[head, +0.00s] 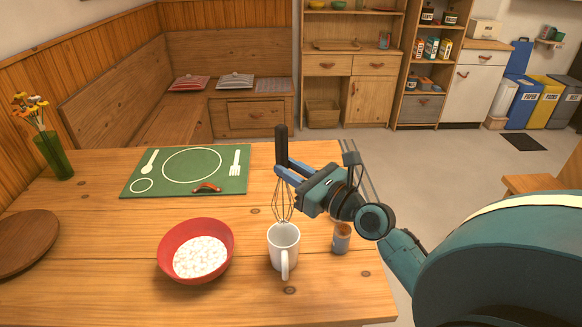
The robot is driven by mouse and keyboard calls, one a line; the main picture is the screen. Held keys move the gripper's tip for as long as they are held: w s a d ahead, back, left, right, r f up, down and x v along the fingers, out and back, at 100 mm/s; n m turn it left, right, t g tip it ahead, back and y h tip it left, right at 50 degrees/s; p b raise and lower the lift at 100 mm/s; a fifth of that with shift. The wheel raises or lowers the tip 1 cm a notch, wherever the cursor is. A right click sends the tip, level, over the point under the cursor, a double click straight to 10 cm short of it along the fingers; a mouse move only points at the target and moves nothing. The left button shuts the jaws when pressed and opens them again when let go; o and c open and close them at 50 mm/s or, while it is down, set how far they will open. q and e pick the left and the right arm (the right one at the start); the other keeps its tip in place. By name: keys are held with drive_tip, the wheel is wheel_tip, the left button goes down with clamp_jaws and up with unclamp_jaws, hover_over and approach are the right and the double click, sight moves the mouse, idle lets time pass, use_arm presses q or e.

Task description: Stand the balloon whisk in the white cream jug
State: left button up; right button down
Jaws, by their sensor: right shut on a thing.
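The balloon whisk (282,148) has a black handle and a wire head and hangs upright, handle up. My right gripper (283,171) is shut on the whisk's handle, reaching in from the right. The white cream jug (284,248) stands upright on the table directly below, its handle facing me. The lower end of the wires is at the jug's far rim in the picture. I cannot tell whether the tip is inside the jug or behind it. My left gripper is out of view.
A red bowl (166,252) with white contents stands left of the jug, and a small jar (341,240) stands close on its right.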

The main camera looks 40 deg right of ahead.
sight(291, 209)
drive_tip(key=shift+f+b, duration=0.75)
drive_tip(key=shift+f, duration=0.2)
drive_tip(key=shift+f+b, duration=0.7)
drive_tip(key=shift+b, duration=0.15)
drive_tip(key=shift+f, duration=0.2)
wheel_tip(291, 209, down, 3)
drive_tip(key=b, duration=0.2)
drive_tip(key=shift+f+b, duration=0.2)
drive_tip(key=shift+b, duration=0.15)
wheel_tip(291, 209, down, 2)
drive_tip(key=shift+b, duration=0.8)
drive_tip(key=shift+f+b, duration=0.55)
drive_tip(key=shift+f, duration=0.15)
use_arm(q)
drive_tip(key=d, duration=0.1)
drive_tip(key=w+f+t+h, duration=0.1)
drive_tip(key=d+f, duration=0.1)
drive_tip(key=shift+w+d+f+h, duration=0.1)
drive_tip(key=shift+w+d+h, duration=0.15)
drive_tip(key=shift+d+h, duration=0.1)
use_arm(e)
drive_tip(key=shift+f, duration=0.2)
